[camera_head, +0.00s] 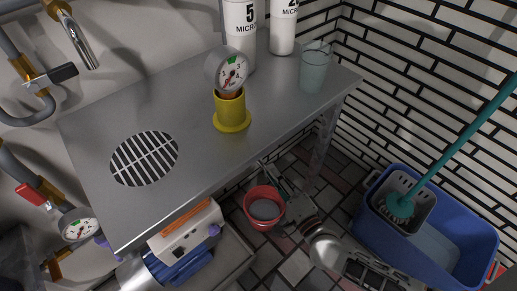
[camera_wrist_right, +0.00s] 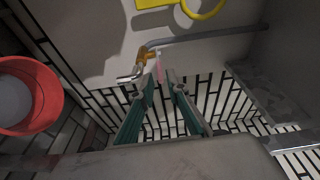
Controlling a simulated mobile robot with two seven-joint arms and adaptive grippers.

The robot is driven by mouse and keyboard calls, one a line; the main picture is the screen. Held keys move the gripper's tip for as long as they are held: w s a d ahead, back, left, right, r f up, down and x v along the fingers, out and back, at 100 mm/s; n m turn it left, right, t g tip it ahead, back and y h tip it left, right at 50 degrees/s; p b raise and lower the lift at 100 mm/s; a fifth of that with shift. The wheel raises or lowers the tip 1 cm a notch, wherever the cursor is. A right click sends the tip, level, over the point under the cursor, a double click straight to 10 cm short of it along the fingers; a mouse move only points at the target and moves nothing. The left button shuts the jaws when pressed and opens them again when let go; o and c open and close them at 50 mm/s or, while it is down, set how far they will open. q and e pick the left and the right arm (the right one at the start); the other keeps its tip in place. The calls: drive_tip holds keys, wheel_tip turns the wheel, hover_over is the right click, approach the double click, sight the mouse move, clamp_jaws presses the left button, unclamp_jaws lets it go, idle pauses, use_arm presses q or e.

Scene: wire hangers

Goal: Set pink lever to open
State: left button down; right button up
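In the right wrist view, a small pink lever (camera_wrist_right: 159,67) shows beside a brass valve (camera_wrist_right: 146,54) on a grey pipe. It lies beyond my fingertips, near the gap between them; whether they touch it I cannot tell. My right gripper (camera_wrist_right: 161,84) has its two green-grey fingers apart with nothing between them. In the head view my right gripper (camera_head: 272,182) is low, beneath the table's front edge and near a red bucket (camera_head: 264,222). The pink lever cannot be made out in the head view.
A metal table (camera_head: 185,105) carries a gauge (camera_head: 232,72) on a yellow stand, a cup (camera_head: 314,72) and white filter housings. A blue mop bucket (camera_head: 375,237) stands at the right. A red-handled valve (camera_head: 32,194) and a dark-handled valve (camera_head: 50,77) are on the left wall pipes.

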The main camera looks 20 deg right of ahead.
use_arm(q)
drive_tip(key=n+b, duration=0.1)
drive_tip(key=s+d+n+b, duration=0.1)
drive_tip(key=shift+d+n+t, duration=0.2)
drive_tip(key=shift+n+t, duration=0.1)
drive_tip(key=shift+n, duration=0.1)
use_arm(e)
drive_tip(key=w+m+h, duration=0.1)
drive_tip(key=w, duration=0.7)
drive_tip(key=shift+w+d+f, duration=0.2)
drive_tip(key=shift+w+d, duration=0.05)
drive_tip(key=shift+d, duration=0.15)
use_arm(q)
drive_tip(key=shift+w, duration=0.1)
use_arm(e)
clamp_jaws()
